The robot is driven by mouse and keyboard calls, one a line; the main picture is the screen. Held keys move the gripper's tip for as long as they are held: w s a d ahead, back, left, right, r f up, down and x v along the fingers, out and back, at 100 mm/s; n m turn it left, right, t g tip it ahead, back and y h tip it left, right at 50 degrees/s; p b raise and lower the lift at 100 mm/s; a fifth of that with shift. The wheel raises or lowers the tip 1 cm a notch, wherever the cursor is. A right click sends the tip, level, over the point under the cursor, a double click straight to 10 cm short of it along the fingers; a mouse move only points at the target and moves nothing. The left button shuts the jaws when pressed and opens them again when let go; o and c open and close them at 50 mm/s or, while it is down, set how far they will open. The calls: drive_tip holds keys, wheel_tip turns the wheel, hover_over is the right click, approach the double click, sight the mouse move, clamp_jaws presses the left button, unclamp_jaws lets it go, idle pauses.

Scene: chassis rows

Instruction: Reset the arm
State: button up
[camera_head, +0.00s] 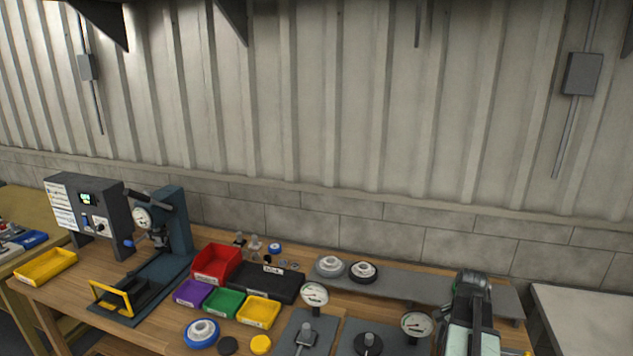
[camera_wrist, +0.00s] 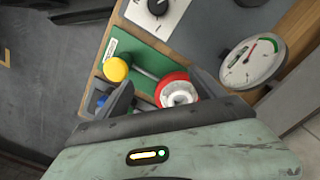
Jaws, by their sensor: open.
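My gripper (camera_wrist: 163,84) shows in the wrist view with its two dark fingers spread apart and nothing held between them. Beyond the fingers lies a red round part with a white centre (camera_wrist: 178,88); the right finger partly overlaps it in the picture, and contact cannot be told. A yellow knob (camera_wrist: 116,69) is left of it over a green panel (camera_wrist: 143,52). In the head view my arm rises at the lower right in front of the bench; its fingers cannot be made out there.
The wooden bench (camera_head: 150,325) carries red (camera_head: 217,262), purple, green and yellow bins, a press (camera_head: 175,225) and a control box (camera_head: 88,215). Dial gauges (camera_head: 417,325) stand close left of my arm. A grey shelf (camera_head: 420,287) runs behind. The space above the bench is clear.

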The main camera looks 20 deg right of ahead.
drive_tip(key=w+a+n, duration=0.3)
drive_tip(key=w+a, duration=0.2)
drive_tip(key=a, duration=0.5)
drive_tip(key=w+a+n, duration=0.2)
drive_tip(key=w+a, duration=0.4)
drive_tip(key=a, duration=0.5)
drive_tip(key=a+n, duration=1.1)
drive_tip(key=a, duration=0.9)
drive_tip(key=shift+s, duration=0.1)
